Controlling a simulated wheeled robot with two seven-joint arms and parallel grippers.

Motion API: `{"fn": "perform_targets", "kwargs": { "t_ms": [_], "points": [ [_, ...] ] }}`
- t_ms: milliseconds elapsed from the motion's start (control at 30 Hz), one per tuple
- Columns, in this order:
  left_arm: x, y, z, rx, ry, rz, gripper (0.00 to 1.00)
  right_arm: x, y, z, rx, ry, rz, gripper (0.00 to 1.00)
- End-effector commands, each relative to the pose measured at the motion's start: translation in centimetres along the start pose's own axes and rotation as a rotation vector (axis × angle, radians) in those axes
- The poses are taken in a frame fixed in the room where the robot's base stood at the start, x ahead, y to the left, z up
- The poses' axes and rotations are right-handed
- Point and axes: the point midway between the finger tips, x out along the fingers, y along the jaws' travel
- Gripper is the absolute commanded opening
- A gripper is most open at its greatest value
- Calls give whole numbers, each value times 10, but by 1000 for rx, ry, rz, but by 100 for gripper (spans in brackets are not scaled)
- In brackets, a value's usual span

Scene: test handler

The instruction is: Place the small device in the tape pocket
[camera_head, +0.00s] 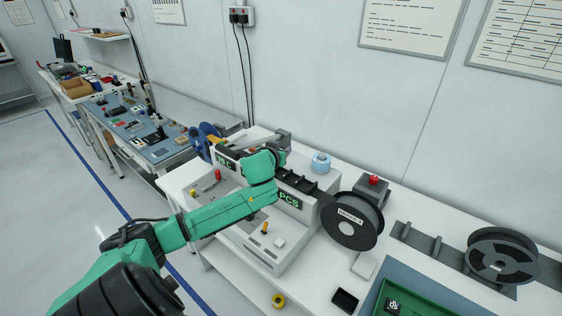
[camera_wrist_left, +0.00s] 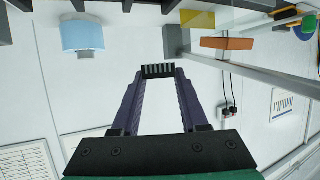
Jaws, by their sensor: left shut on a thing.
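The small device (camera_wrist_left: 158,71) is a dark block with a row of pale pins, seen in the left wrist view. My left gripper (camera_wrist_left: 158,76) is shut on it, with the purple fingers at its two ends. In the head view my green left arm reaches over the white tape machine (camera_head: 284,245), and its wrist hides the fingers and the device. The black tape track (camera_head: 297,182) runs along the machine's top, beside my wrist. The individual tape pocket cannot be made out. My right gripper is not in view.
A black reel (camera_head: 352,220) stands at the track's right end, with a red button (camera_head: 374,181) behind it. A light-blue roll (camera_head: 321,162) lies behind the track. A green tray (camera_head: 432,301) and another reel (camera_head: 501,256) are at right. A blue-topped bench (camera_head: 128,124) stands at left.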

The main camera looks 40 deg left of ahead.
Motion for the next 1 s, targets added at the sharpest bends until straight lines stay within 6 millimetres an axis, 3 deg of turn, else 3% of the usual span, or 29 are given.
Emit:
{"fn": "perform_targets", "kwargs": {
  "t_ms": [300,767,800,833,1000],
  "points": [
    [21,0,50,-1,-1,-1,0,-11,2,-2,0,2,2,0],
    [26,1,61,-1,2,1,0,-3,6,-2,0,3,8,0],
    [25,0,59,0,2,1,59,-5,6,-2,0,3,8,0],
    [25,0,59,0,2,1,70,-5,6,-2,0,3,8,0],
    [25,0,59,0,2,0,73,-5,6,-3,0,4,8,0]
  ]
}}
